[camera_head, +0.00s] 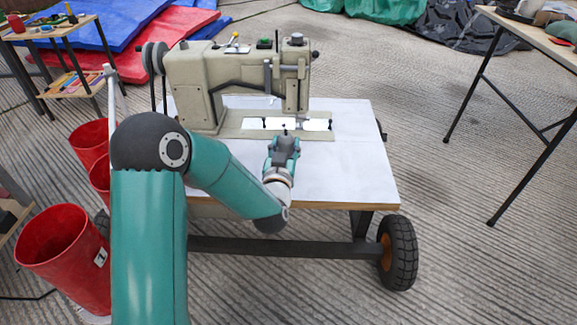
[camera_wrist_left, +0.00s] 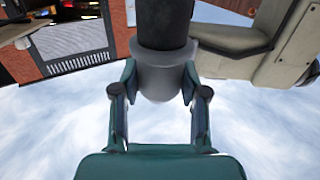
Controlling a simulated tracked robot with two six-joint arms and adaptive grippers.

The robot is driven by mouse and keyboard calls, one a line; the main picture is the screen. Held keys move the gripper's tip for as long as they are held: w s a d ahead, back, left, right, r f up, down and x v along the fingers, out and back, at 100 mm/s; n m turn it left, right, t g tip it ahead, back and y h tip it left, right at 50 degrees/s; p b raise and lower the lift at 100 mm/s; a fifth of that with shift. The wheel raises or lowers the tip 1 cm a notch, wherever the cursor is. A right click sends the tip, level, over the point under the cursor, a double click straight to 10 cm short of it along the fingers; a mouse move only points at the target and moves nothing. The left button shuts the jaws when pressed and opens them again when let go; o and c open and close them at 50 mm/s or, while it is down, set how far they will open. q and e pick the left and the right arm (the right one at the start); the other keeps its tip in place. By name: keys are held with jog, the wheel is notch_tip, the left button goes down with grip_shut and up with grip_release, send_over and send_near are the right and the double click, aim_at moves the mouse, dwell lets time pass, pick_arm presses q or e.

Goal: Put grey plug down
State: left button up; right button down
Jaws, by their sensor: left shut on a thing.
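My left gripper (camera_head: 284,142) is over the white top of the wheeled table (camera_head: 345,165), just in front of the sewing machine's base. In the left wrist view its two fingers are closed on the grey plug (camera_wrist_left: 163,72), one on each side. The plug has a wide grey collar and a black upper part (camera_wrist_left: 163,22). In the head view the plug is mostly hidden by the gripper. I cannot tell whether it touches the tabletop. My right gripper is in neither view.
The beige sewing machine (camera_head: 205,85) stands at the back of the table, close to the gripper. The tabletop right of the gripper is clear. Red buckets (camera_head: 65,255) stand at left. Another table (camera_head: 530,38) is at right, and a wooden shelf unit (camera_head: 75,85) at far left.

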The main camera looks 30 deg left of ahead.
pick_arm(q)
notch_tip(320, 180, down, 4)
jog(key=shift+f+b, duration=0.25)
jog(key=shift+b, duration=0.75)
jog(key=o, duration=1.2)
jog(key=shift+d, duration=0.15)
